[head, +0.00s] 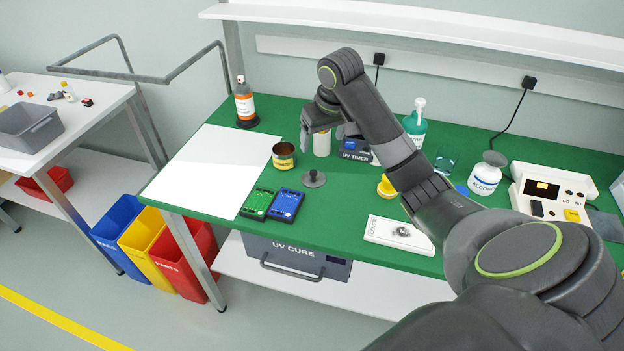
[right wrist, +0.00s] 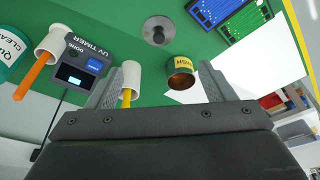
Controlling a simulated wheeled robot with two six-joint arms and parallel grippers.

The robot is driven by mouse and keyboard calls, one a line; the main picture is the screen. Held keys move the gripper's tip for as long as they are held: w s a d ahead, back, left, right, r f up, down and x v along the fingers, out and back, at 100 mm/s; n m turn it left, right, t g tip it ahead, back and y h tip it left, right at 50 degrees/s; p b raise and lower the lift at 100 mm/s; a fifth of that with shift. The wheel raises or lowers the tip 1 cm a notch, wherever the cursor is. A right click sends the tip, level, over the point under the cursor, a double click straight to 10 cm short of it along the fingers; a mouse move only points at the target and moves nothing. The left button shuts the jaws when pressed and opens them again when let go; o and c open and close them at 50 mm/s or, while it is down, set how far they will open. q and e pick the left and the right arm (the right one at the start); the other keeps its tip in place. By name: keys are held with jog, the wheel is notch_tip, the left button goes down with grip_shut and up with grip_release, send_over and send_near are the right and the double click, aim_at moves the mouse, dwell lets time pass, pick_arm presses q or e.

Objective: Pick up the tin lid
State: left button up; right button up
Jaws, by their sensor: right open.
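The tin lid (head: 314,179) is a small grey disc with a raised knob, flat on the green bench top. In the right wrist view the lid (right wrist: 157,30) lies beyond the fingertips, apart from them. The open tin (head: 284,148), brown inside with a yellow label, stands behind and left of the lid; it also shows in the right wrist view (right wrist: 181,64). My right gripper (head: 322,131) is open and empty above the bench, behind the lid. It also shows in the right wrist view (right wrist: 156,84). My left gripper is not in view.
A white cylinder (head: 321,146) stands close below my right gripper, with the UV timer (head: 356,150) to its right. Green (head: 258,202) and blue (head: 286,205) boards lie in front, left of the lid. A white sheet (head: 208,170) covers the bench's left. An orange-labelled bottle (head: 245,105) stands behind.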

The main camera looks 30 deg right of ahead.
notch_tip(320, 180, down, 3)
jog(key=b, duration=0.9)
send_over(314, 172)
jog(key=s, duration=0.2)
jog(key=f, duration=0.6)
jog(key=shift+a+f, duration=0.25)
jog(key=shift+f, duration=0.05)
jog(key=shift+w+f, duration=0.1)
jog(key=shift+f, duration=0.15)
jog(key=shift+d+x, duration=0.2)
jog(key=shift+x, duration=2.55)
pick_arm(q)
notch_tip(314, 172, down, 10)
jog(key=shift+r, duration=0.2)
pick_arm(e)
jog(key=shift+c, duration=0.2)
jog(key=c, duration=0.8)
